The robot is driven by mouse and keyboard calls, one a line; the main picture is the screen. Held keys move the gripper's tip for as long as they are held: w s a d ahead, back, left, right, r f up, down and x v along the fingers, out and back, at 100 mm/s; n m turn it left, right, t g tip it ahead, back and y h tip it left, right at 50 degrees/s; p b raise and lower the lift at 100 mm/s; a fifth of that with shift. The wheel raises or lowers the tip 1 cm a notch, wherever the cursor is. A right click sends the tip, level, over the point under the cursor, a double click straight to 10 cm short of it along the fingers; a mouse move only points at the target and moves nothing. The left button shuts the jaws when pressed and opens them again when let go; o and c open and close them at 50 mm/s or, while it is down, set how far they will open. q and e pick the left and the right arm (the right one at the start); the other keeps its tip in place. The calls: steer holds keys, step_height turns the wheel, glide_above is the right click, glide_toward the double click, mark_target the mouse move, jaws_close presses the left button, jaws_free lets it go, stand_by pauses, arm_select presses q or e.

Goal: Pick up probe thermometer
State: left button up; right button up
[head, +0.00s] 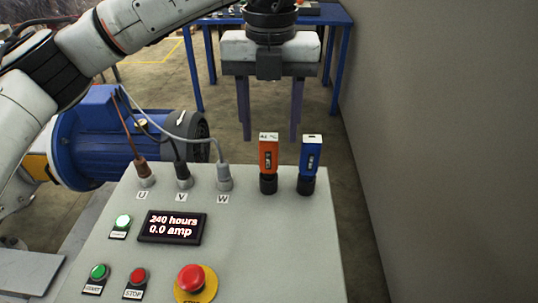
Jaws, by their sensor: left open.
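An orange handheld device (268,156), with a small top display that seems to read in °C, stands upright in a black base on the grey control panel. I take it to be the probe thermometer. A similar blue device (308,160) stands upright just right of it. My left gripper (269,138) points down with its two long fingers spread wide and nothing between them. My right gripper is out of view.
The grey panel (260,235) carries a red stop knob (195,280), buttons, a display (172,227) and three cable plugs left of the devices. A blue motor (95,140) is at left. A wall stands at right, and a blue table (345,22) is behind.

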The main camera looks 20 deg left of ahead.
mark_target(269, 137)
arm_select(q)
steer(key=shift+w+a+f, duration=0.1)
steer(key=shift+a+f, duration=0.05)
steer(key=shift+f, duration=1.75)
steer(key=c, duration=1.2)
